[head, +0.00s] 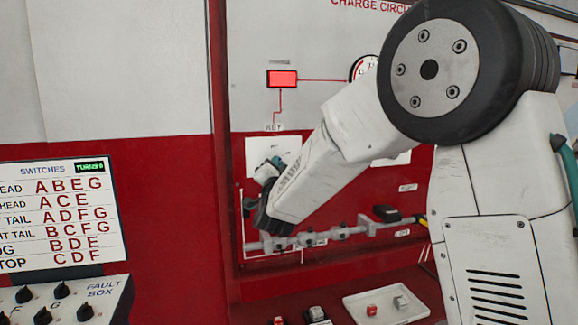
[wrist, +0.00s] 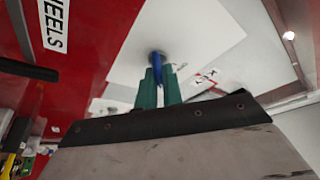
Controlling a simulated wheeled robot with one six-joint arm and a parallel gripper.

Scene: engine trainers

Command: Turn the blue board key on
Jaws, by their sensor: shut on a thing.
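The blue board key (wrist: 157,66) stands in a round grey socket on a white plate (wrist: 210,40) in the wrist view. My gripper (wrist: 160,82) has green fingers, which are shut on the key, one on each side of it. A "KEY" label (wrist: 207,78) is on the board beside it. In the head view my gripper (head: 275,163) is at the white key plate (head: 258,150) on the red and white board. The key itself is hidden there behind my gripper and wrist.
A lit red indicator (head: 282,78) sits above the key plate. A grey horizontal pipe (head: 340,233) runs below my wrist. A white tray (head: 385,303) with small blocks lies on the red shelf. The switches panel (head: 60,217) and fault box (head: 65,300) stand at left.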

